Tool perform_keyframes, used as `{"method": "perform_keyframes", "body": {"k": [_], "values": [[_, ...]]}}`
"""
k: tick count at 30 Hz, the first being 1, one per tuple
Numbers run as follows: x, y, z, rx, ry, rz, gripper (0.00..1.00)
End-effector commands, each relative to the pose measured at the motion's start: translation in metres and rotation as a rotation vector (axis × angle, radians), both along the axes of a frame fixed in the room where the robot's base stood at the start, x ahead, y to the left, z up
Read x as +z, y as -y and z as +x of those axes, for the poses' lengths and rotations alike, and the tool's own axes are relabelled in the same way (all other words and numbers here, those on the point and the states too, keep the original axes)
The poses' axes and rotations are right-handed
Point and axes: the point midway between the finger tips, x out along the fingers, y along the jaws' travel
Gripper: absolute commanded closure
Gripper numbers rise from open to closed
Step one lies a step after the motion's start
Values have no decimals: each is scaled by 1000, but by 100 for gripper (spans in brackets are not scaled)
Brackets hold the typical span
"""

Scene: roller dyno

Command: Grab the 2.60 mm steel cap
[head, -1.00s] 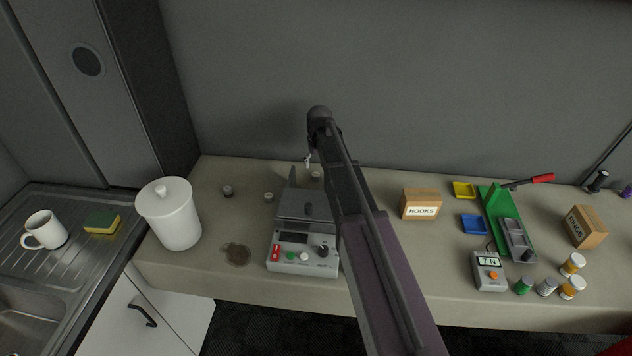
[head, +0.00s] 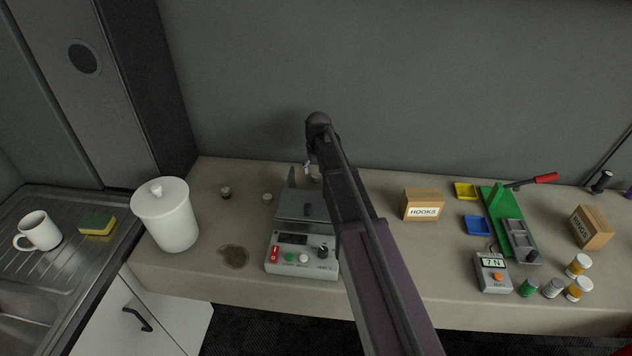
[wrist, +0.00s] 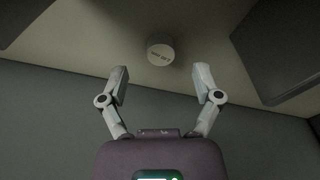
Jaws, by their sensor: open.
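In the wrist view a small round pale cap (wrist: 160,51) lies on the bench, with small dark lettering on its top that I cannot read surely. My gripper (wrist: 161,76) is open and empty, and its two fingertips are spread to either side just short of the cap, not touching it. In the head view my gripper (head: 309,169) is behind the grey machine, partly hidden by my arm, close to a small cap (head: 316,173). Two similar small caps stand further left, a darker one (head: 226,193) and a lighter one (head: 267,198).
The grey machine (head: 300,262) with its upright dark plate stands in front of my gripper. A white lidded jar (head: 166,220) is at left, a HOOKS box (head: 423,205) at right. The wall is close behind. A brown stain (head: 233,257) marks the bench.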

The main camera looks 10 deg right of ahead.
Motion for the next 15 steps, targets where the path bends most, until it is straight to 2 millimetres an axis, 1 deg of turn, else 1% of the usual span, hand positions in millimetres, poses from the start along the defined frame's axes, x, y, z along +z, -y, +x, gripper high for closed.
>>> {"method": "perform_keyframes", "body": {"k": [1, 6, 10, 15], "values": [[-9, -1, 1, 0, 0, 0, 18], [-22, -1, 3, 0, 0, 0, 18], [-28, -1, 4, 1, 0, 0, 18], [-32, -2, 4, 1, 0, 0, 18]]}}
